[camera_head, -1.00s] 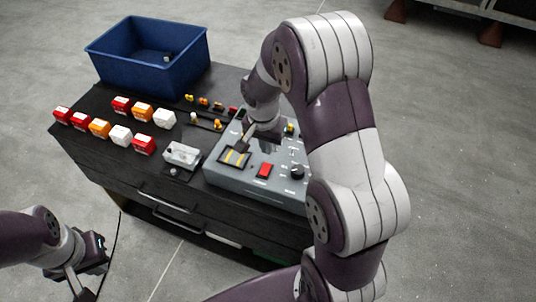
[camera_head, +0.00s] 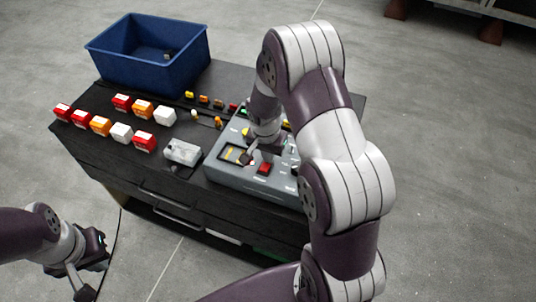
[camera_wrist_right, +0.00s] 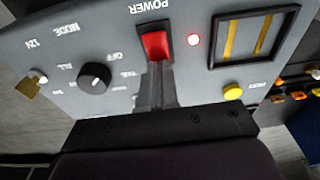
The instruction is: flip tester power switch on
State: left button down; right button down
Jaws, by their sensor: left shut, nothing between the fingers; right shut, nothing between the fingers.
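The grey tester box (camera_head: 232,176) sits on the dark cabinet top. Its red power switch (camera_head: 264,168) shows on the top face; in the right wrist view the switch (camera_wrist_right: 154,45) lies just beyond my right fingertips under the word POWER. My right gripper (camera_head: 246,158) is shut and empty, low over the panel beside the switch; in the wrist view its fingertips (camera_wrist_right: 156,66) overlap the switch's near edge, and I cannot tell whether they touch. A red indicator (camera_wrist_right: 194,40) glows beside the switch. My left gripper (camera_head: 84,291) is shut and empty, off the cabinet at lower left.
A mode knob (camera_wrist_right: 95,78), a yellow button (camera_wrist_right: 233,91) and a black-framed window (camera_wrist_right: 213,30) with yellow strips surround the switch. A blue bin (camera_head: 125,72), several coloured blocks (camera_head: 101,126) and a silver box (camera_head: 183,153) stand on the cabinet.

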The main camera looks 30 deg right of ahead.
jog(key=shift+s+a+f, duration=0.1)
jog(key=shift+s+a, duration=0.1)
jog(key=shift+s, duration=0.05)
jog(key=shift+s+a, duration=0.1)
jog(key=shift+s+a+r, duration=0.2)
jog(key=shift+a+r, duration=0.05)
jog(key=shift+a, duration=0.1)
